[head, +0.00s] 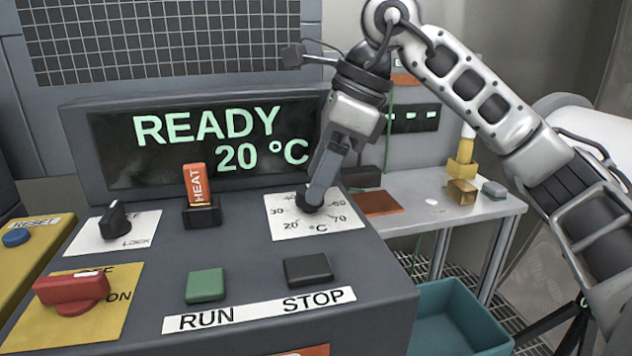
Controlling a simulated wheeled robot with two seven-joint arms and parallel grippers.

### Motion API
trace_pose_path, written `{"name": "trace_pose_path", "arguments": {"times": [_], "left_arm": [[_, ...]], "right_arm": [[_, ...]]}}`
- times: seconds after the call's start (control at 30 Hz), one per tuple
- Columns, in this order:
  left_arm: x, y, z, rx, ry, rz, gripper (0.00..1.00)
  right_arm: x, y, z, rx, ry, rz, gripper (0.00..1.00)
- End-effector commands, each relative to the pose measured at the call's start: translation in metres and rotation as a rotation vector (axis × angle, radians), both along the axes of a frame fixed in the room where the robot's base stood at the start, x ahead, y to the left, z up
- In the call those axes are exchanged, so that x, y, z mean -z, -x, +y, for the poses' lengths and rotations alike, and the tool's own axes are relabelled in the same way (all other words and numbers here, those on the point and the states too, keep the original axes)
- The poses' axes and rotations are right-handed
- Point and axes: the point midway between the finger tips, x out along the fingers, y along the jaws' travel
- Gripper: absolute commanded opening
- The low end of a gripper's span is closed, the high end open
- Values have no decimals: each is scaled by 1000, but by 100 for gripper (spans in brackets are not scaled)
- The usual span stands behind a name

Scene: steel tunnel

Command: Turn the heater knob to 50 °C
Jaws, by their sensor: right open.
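The heater knob (305,204) is a small black knob on a white dial plate (285,228) at the right of the grey console. The display (210,140) reads READY 20 °C. My left gripper is not in view.
Left of the dial stand an orange HEAT tag (195,184) and a black LOCK knob (115,220). In front are a green RUN button (205,285), a black STOP button (308,270) and a red switch (72,290). A side table (410,216) and teal bin (455,310) are right.

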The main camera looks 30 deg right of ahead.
Motion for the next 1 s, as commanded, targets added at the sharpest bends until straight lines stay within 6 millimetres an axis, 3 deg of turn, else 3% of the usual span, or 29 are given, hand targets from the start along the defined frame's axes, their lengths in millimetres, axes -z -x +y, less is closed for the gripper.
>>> {"name": "trace_pose_path", "arguments": {"times": [0.17, 0.47, 0.63, 1.0], "left_arm": [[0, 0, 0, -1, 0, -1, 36], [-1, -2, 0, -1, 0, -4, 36], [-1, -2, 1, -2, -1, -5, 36], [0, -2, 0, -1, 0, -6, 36]], "right_arm": [[13, -2, 4, 0, 1, 0, 57], [15, -3, 5, 0, 0, -1, 57], [15, -3, 5, 0, 0, -1, 12], [14, -2, 5, 38, 1, -1, 12]]}}
